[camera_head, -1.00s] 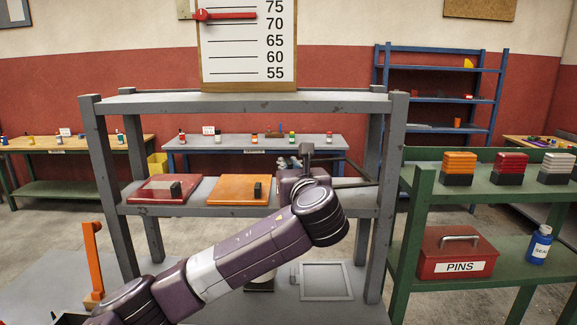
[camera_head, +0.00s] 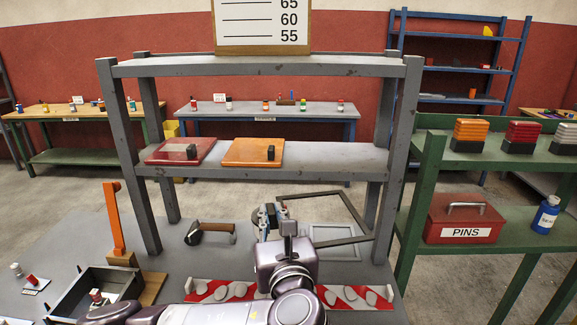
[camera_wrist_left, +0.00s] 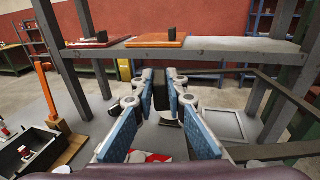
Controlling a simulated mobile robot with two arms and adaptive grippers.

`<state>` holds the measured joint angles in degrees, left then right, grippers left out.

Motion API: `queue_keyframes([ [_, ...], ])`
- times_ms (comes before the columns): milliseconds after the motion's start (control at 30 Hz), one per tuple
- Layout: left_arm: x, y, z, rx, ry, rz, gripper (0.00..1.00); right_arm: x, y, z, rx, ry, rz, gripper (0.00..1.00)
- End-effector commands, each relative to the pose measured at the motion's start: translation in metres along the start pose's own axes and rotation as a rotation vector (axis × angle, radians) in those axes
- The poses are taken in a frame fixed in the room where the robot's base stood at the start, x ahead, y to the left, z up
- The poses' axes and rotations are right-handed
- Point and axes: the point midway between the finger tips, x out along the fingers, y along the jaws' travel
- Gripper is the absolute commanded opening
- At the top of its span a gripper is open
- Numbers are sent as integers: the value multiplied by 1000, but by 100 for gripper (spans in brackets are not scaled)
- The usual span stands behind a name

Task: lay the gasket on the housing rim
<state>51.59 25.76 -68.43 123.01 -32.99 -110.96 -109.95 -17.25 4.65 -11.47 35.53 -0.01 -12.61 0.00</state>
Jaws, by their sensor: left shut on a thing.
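The gasket looks like the thin dark rectangular frame (camera_head: 342,241) right of my left gripper (camera_head: 272,217) in the head view. My left gripper is shut on its dark grip block, which shows between the blue-padded fingers in the wrist view (camera_wrist_left: 160,92). The frame is in the air over the grey table, in front of the grey shelf; its bars (camera_wrist_left: 268,86) run off to the right in the wrist view. My right gripper is not in view.
A grey shelf unit (camera_head: 255,68) holds a red board (camera_head: 172,153) and an orange board (camera_head: 243,151). An orange post (camera_head: 114,215) stands beside the box. A brown-handled tool (camera_head: 208,229) and a red-white striped strip (camera_head: 345,299) lie on the table. A green shelf (camera_head: 430,165) stands right.

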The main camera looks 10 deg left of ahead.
Motion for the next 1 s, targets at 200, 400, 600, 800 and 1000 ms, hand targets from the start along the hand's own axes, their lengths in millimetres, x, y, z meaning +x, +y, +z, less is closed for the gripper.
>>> queue_keyframes([
  [200,-66,44,-67,1,12,24,0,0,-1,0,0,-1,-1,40],
  [400,-105,70,-104,2,8,40,0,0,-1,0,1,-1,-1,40],
  [600,-136,91,-134,3,5,52,0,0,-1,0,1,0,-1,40],
  [800,-140,82,-134,-33,14,35,0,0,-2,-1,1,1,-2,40],
  [1000,-140,82,-134,-36,16,37,0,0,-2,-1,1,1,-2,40],
])
